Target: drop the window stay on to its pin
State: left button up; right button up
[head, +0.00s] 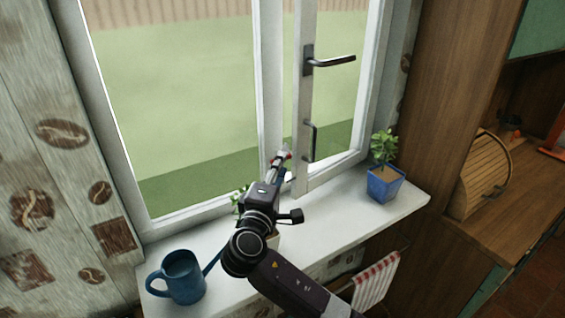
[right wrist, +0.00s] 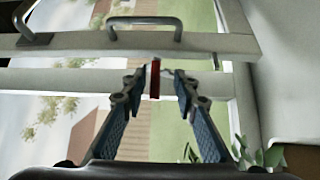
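The window sash (head: 303,100) stands swung open into the room. A small red piece (right wrist: 155,80), which may be part of the window stay, lies between my right gripper's fingertips in the right wrist view. My right gripper (head: 283,158) reaches up to the lower edge of the sash. Its fingers (right wrist: 160,82) are apart, with a visible gap on each side of the red piece. The rest of the stay and its pin cannot be made out. My left gripper is not in view.
Another small plant is partly hidden behind my right arm. The sash carries a dark lever handle (head: 332,62) and a lower pull handle (head: 312,140).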

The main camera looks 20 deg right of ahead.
jog(key=v, duration=0.9)
jog(key=shift+s, duration=0.15)
jog(key=shift+a+f, duration=0.1)
jog(key=shift+a, duration=0.05)
